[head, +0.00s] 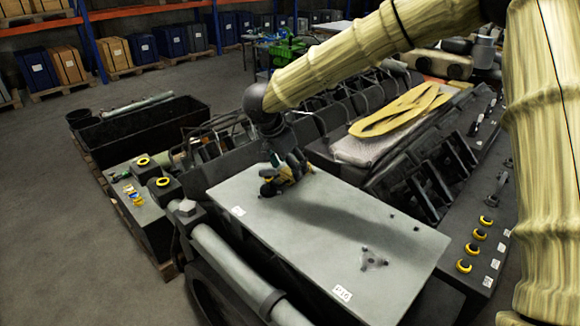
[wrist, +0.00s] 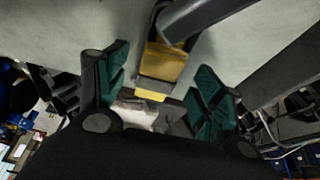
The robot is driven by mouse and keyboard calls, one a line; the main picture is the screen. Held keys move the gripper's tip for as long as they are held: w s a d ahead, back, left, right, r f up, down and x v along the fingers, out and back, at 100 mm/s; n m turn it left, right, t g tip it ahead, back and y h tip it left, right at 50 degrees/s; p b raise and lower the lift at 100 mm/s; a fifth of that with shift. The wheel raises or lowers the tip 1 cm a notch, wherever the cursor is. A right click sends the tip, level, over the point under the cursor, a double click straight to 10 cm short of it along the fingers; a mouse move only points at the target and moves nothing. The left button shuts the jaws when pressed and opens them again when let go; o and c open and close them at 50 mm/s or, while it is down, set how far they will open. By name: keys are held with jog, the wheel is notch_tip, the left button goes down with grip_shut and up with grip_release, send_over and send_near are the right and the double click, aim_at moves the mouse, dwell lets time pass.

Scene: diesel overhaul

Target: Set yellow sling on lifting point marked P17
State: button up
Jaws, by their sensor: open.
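My gripper (head: 279,172) is at the back edge of the grey top plate (head: 320,225), with its arm reaching in from the upper right. In the wrist view my gripper (wrist: 160,88) has its green-padded fingers spread apart. A yellow block with a dark bar (wrist: 168,66) is between and beyond them; I cannot tell if the fingers touch it. In the head view this yellow and black piece (head: 290,174) is partly hidden by the gripper. A large flat yellow looped thing (head: 400,110) lies on a pale sheet behind; I cannot tell which is the sling. No label reads P17.
A label P16 (head: 342,294) is on the plate's front edge; another label (head: 238,210) is unreadable. A bracket (head: 374,259) stands on the plate. Yellow rings (head: 479,234) line the right bench. A pipe (head: 235,265) runs along the left. Open floor (head: 60,230) is at left.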

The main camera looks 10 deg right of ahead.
jog(key=v, duration=1.1)
